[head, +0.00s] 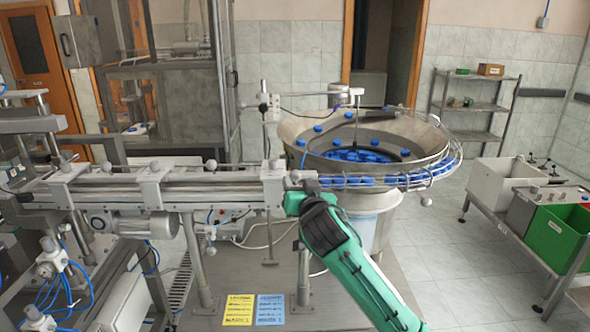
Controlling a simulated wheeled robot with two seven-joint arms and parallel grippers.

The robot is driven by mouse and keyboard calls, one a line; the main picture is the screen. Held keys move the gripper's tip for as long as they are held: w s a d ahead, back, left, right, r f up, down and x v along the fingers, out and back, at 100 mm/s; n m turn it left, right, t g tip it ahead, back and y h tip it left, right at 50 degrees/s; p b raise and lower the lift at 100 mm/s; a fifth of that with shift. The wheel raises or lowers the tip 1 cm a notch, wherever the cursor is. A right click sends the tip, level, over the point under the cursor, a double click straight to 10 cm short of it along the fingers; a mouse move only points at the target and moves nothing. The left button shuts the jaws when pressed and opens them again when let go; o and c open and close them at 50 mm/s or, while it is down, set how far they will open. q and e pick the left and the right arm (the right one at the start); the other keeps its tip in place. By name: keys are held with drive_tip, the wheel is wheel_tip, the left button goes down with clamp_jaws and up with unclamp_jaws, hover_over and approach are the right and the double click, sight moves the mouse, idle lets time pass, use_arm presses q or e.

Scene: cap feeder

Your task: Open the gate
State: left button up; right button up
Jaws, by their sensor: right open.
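A metal rail conveyor (200,182) runs from the left to the round bowl feeder (425,133), which holds many blue caps (362,156). More blue caps (352,181) sit along the feeder's outer chute. My right gripper (297,181) is at the junction of the rail and the chute, with its green and black arm coming up from the lower right. Its fingers are small and partly hidden by its own body. I see nothing held in it. I cannot clearly tell which part is the gate; the gripper may cover it. My left gripper is out of view.
A bin cart with a white bin (505,183) and a green bin (556,237) stands at the right. A metal shelf (468,111) is at the back right. Yellow and blue labels (240,309) lie on the base plate. Tubes and posts crowd the lower left.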

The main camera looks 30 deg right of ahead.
sight(297, 178)
drive_tip(key=p+x, duration=0.1)
drive_tip(key=x, duration=0.2)
drive_tip(key=shift+w+d+r, duration=0.15)
drive_tip(key=shift+w, duration=0.25)
drive_tip(key=shift+w+d+p, duration=0.25)
drive_tip(key=shift+w+p, duration=0.05)
drive_tip(key=shift+w, duration=0.25)
drive_tip(key=shift+c, duration=0.4)
drive_tip(key=shift+f, duration=0.2)
clamp_jaws()
